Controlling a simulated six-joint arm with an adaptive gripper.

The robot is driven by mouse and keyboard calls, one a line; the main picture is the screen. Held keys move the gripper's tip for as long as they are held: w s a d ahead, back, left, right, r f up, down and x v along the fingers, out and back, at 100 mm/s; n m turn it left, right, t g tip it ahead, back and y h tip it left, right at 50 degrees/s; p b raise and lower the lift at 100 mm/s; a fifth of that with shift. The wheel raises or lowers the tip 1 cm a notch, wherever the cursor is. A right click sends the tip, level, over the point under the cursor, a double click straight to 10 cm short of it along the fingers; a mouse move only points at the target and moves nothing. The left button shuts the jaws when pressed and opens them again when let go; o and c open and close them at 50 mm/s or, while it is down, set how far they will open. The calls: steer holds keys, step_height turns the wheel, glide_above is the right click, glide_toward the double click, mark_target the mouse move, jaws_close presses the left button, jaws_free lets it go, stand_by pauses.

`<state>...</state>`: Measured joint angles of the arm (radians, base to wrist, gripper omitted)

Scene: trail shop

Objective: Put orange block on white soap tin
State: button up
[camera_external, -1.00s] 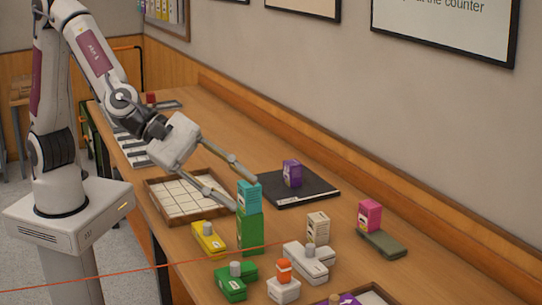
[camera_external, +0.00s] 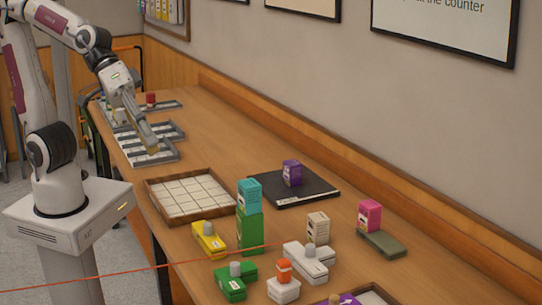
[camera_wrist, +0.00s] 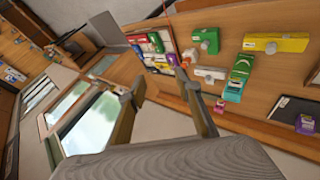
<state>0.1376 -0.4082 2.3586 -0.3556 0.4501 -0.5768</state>
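The orange block (camera_external: 284,268) sits on top of the small white soap tin (camera_external: 284,290) near the front of the counter. The orange block also shows small in the wrist view (camera_wrist: 190,56). My gripper (camera_external: 152,146) is far from them, over the grey trays at the left end of the counter. In the wrist view my gripper (camera_wrist: 163,90) has its two fingers spread wide, with nothing between them.
A teal box (camera_external: 249,196) stands on a tall green box (camera_external: 250,232). Yellow (camera_external: 208,240), green (camera_external: 230,284) and larger white (camera_external: 307,262) tins stand near the orange block. A wooden tiled tray (camera_external: 190,194) and a black mat (camera_external: 318,190) lie behind.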

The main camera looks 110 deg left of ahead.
steer(key=s+a+f+m+g+y, duration=0.1)
steer(key=s+a+f+m, duration=0.1)
steer(key=s+a+m, duration=0.2)
steer(key=s+a+f+m+g+y, duration=0.1)
steer(key=s+a+m, duration=0.3)
steer(key=s, duration=0.7)
steer(key=shift+s+a+f+g+y, duration=0.3)
steer(key=shift+a+f+g+y, duration=0.1)
steer(key=shift+a+f+y, duration=0.2)
